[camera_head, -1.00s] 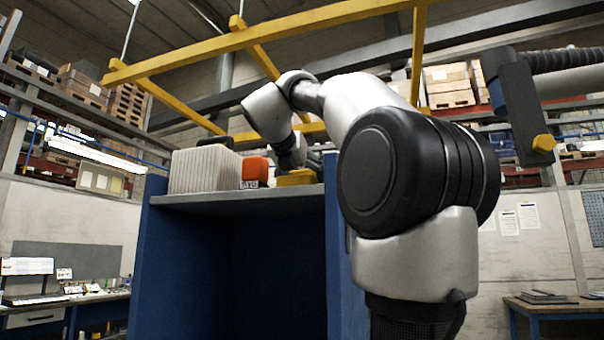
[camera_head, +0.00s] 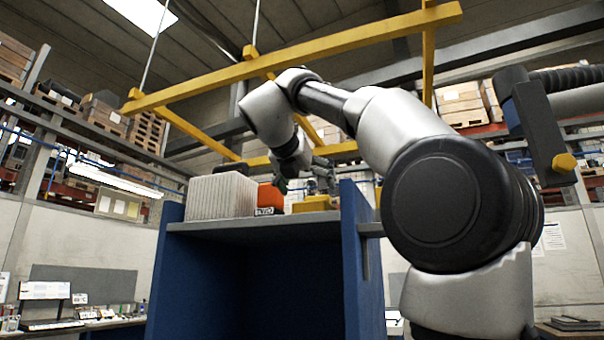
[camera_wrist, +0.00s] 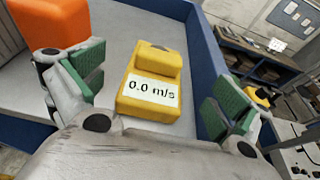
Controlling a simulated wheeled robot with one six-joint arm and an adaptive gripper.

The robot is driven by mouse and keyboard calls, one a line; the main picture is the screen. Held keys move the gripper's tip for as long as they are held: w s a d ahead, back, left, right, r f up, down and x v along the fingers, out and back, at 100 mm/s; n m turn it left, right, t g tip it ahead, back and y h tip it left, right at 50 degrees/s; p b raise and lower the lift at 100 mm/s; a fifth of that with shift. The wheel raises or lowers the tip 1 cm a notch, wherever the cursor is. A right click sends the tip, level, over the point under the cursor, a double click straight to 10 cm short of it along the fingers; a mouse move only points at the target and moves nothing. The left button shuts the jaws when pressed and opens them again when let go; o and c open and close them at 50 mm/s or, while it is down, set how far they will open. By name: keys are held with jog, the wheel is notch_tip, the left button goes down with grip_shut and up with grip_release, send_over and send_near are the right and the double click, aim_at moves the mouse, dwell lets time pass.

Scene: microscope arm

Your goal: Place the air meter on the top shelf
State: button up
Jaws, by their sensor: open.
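The yellow air meter (camera_head: 314,204) rests on the top shelf (camera_head: 240,228) of the blue cabinet, near its right side. In the wrist view the meter (camera_wrist: 152,92) lies with its "0.0 m/s" display facing up. My gripper (camera_wrist: 156,90) is open and empty, with one green-padded finger to the left of the meter and one to the right. Clear gaps show between both pads and the meter. In the head view my gripper is small and close to the meter, partly overlapped by my wrist.
An orange box (camera_head: 270,198) stands left of the meter, and a pale ribbed box (camera_head: 221,196) is further left. The blue side panel (camera_wrist: 205,70) rises right of the meter. Yellow beams (camera_head: 300,58) hang overhead. Bare shelf shows around the meter.

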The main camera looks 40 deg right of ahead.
jog(key=shift+v, duration=2.35)
